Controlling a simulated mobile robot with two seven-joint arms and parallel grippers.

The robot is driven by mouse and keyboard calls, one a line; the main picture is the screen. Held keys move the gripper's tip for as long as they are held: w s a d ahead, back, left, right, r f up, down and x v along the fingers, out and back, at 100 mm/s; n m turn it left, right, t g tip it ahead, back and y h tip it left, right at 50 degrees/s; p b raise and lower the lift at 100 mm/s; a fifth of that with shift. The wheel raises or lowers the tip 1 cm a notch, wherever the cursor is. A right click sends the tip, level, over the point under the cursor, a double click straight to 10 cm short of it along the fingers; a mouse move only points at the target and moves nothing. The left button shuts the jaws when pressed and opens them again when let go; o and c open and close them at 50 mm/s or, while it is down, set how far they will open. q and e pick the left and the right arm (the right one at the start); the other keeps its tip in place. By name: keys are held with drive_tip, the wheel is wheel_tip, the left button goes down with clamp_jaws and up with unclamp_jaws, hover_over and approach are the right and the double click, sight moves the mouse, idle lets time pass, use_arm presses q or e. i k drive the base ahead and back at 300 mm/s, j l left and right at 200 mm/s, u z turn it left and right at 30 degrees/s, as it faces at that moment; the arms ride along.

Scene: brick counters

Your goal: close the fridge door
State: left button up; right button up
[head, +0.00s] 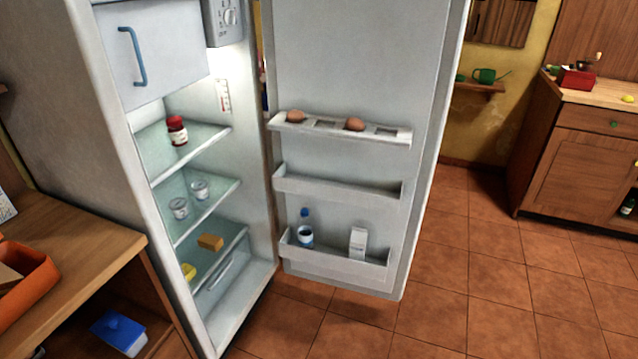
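The white fridge (85,65) stands open at the left of the head view, its shelves facing me. Its door (350,70) is swung wide to the right, with its inner side and door racks showing. The door's outer side and handle are hidden. The upper rack (340,132) holds two brown eggs, and the bottom rack (335,265) holds a blue-capped bottle (305,228) and a white carton (357,243). Neither of my grippers is in view.
A wooden counter (75,250) with an orange box (25,280) stands left of the fridge. A wooden cabinet (575,160) stands at the far right, beyond the door. The tiled floor (500,300) in front and to the right is clear.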

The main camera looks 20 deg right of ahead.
sight(391, 66)
drive_tip(key=i+l+u, duration=0.15)
drive_tip(key=l, duration=0.65)
drive_tip(key=l+u, duration=0.15)
drive_tip(key=l, duration=0.6)
drive_tip(key=l+u, duration=0.2)
drive_tip(key=l, duration=0.25)
drive_tip(key=l+u, duration=0.15)
drive_tip(key=l, duration=0.3)
drive_tip(key=k+l+u, duration=0.2)
drive_tip(key=l, duration=0.25)
drive_tip(key=l+u, duration=0.15)
drive_tip(key=l, duration=0.3)
drive_tip(key=l+u, duration=0.2)
drive_tip(key=l, duration=0.25)
drive_tip(key=k+l+u, duration=0.15)
drive_tip(key=l, duration=0.25)
drive_tip(key=l+u, duration=0.15)
drive_tip(key=l, duration=0.3)
drive_tip(key=k+l+u, duration=0.2)
drive_tip(key=l, duration=0.2)
drive_tip(key=l+u, duration=0.4)
drive_tip(key=l, duration=1.45)
